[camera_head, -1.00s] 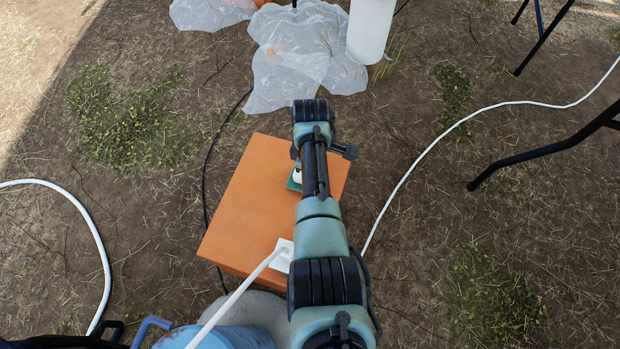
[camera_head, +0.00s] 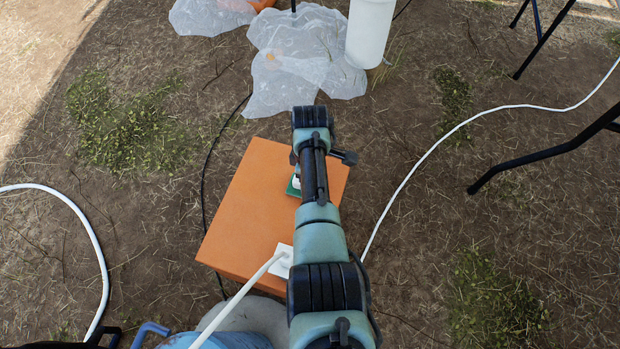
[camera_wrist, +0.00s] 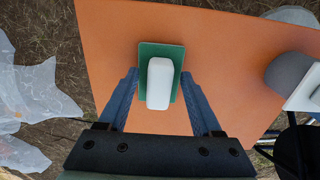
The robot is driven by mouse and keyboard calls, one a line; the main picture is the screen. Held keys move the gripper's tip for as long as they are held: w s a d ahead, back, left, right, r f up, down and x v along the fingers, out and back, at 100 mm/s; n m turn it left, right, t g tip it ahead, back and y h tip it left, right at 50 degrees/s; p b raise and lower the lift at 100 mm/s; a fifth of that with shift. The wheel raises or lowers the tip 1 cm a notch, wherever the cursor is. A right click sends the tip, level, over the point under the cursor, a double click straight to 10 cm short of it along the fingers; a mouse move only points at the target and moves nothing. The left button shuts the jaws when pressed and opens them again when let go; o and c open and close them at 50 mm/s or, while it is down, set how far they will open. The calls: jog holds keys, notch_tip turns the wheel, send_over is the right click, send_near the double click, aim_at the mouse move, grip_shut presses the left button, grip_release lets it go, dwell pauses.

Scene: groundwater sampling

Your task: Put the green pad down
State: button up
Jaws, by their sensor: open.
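The green pad (camera_wrist: 173,52) is a flat green piece with a rounded white block (camera_wrist: 160,84) on its middle. In the wrist view it lies against the top of an orange box (camera_wrist: 230,45).
A white square plate with a white tube (camera_head: 284,262) sits at the box's near edge. Crumpled clear plastic sheets (camera_head: 290,85) and a white cylinder (camera_head: 369,35) lie beyond the box. White hoses and a black cable cross the ground. The box top left of the pad is bare.

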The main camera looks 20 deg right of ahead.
notch_tip(320, 180, up, 12)
jog(key=p, duration=0.6)
jog(key=shift+p, duration=0.4)
jog(key=w+r+m+t+h, duration=0.1)
jog(key=w+r+m+t, duration=0.1)
jog(key=w+r+t, duration=0.65)
jog(key=w+a+r+m+t, duration=0.2)
jog(key=a+r+t, duration=0.15)
jog(key=r, duration=1.25)
jog(key=w+a+r+m+t, duration=0.2)
jog(key=w+r+t, duration=0.15)
jog(key=r, duration=1.15)
jog(key=s+a+r+m+t, duration=0.2)
jog(key=s+r+t, duration=0.4)
jog(key=s+r, duration=0.6)
jog(key=s+a+r+m+t+y, duration=0.1)
jog(key=s+a+r+m+t, duration=0.2)
jog(key=s+r, duration=0.9)
notch_tip(320, 180, up, 5)
jog(key=t, duration=0.3)
jog(key=shift+r, duration=0.15)
